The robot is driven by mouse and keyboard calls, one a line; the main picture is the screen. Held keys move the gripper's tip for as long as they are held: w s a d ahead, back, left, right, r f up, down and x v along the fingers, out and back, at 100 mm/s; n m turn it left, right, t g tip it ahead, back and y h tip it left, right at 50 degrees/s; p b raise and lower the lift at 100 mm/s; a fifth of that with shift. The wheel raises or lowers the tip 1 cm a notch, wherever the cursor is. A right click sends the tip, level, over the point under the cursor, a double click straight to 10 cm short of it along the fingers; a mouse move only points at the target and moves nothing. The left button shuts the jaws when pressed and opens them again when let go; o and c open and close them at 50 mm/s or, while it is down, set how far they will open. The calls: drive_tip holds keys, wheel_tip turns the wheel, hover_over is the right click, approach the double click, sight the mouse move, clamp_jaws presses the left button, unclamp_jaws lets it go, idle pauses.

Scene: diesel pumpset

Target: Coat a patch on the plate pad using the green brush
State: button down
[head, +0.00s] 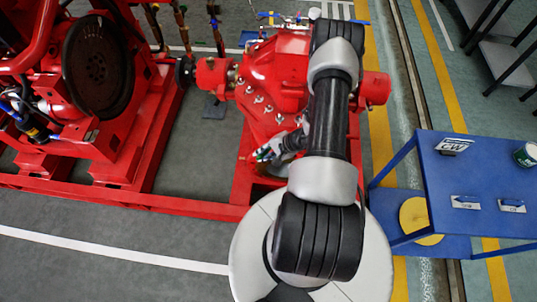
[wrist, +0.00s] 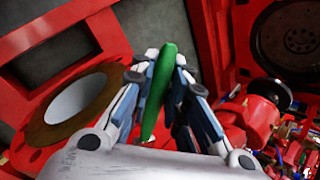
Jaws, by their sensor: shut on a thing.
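My gripper (head: 265,152) is over the red pump frame in the head view, low beside the large red pump housing (head: 275,75). In the wrist view my gripper (wrist: 165,62) is shut on the green brush (wrist: 158,95), a long green handle held between the fingers. The brush tip is not clear in either view, and I cannot tell whether it touches anything. A round red flange with a brownish-gold ring (wrist: 45,128) around a pale opening lies left of the fingers in the wrist view. I cannot pick out the plate pad for certain.
A blue table (head: 480,175) on the right holds several small cards and a green-and-white can (head: 526,155). A yellow disc (head: 420,218) sits on its lower shelf. The red engine with a dark flywheel (head: 98,65) stands at left. Grey floor (head: 100,240) is clear in front.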

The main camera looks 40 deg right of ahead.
drive_tip(key=shift+w+a+b, duration=0.35)
drive_tip(key=shift+w+a, duration=0.25)
drive_tip(key=shift+w, duration=0.15)
drive_tip(key=shift+w+a+b, duration=0.3)
drive_tip(key=shift+w+a, duration=0.25)
drive_tip(key=shift+w, duration=0.2)
drive_tip(key=s+a, duration=0.4)
drive_tip(key=shift+a+b, duration=0.3)
drive_tip(key=shift+b, duration=0.15)
drive_tip(key=shift+s+a, duration=0.95)
drive_tip(key=shift+a, duration=0.2)
drive_tip(key=shift+d, duration=0.1)
